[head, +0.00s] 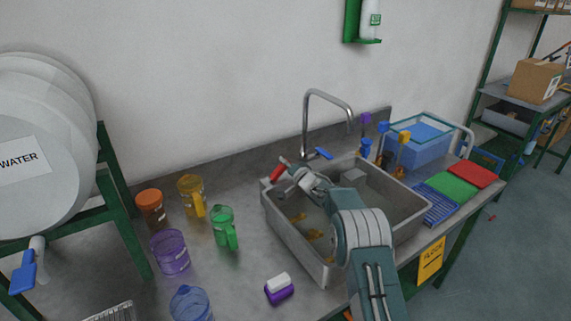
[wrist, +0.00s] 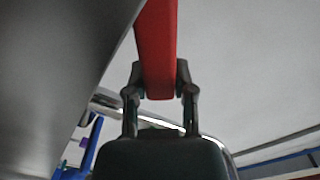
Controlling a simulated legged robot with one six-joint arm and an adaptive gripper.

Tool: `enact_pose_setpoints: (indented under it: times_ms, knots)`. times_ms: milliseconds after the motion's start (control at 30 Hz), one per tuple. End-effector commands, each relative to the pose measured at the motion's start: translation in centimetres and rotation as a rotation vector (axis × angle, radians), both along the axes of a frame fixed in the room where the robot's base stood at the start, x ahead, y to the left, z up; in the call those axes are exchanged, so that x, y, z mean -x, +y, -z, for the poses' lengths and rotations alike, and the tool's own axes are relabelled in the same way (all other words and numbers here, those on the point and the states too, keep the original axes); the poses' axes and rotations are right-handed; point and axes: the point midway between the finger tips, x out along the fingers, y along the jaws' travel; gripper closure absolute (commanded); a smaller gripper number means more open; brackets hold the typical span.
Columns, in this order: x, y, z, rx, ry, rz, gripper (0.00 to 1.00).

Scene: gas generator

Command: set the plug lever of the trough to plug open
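The trough (head: 325,283) is a grey metal sink set in the bench, with some yellowish things lying inside it. A red lever (head: 278,173), which looks like the plug lever, stands at its back left corner. My gripper (head: 284,163) reaches across the trough to this lever. In the wrist view the red lever (wrist: 157,50) runs down between the two fingers of my gripper (wrist: 159,82). The fingers lie against both its sides, so my gripper looks shut on it. The lever's base is hidden.
A tap (head: 306,120) with a blue handle (head: 324,153) stands just behind the trough. Coloured jugs and cups, such as a green one (head: 222,228), stand on the bench to the left. A blue clear tub (head: 420,145) and several small blue and yellow-topped items crowd the right.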

Motion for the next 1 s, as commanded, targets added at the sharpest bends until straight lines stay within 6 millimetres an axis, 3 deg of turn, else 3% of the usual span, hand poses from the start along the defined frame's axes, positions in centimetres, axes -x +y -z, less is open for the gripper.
enact_pose_setpoints:
  times_ms: [33,67,100,567,1000]
  knots:
    - [-0.1,-0.3,0.1,-0.001,0.003,0.007,0.5]
    - [-0.1,-0.3,0.1,0.0,0.003,0.007,0.36]
    - [-0.1,-0.3,0.1,-0.001,0.002,0.006,0.31]
    - [0.4,-0.4,-0.1,0.0,0.002,0.003,0.31]
    - [4.8,-3.5,0.0,0.0,0.003,0.005,0.31]
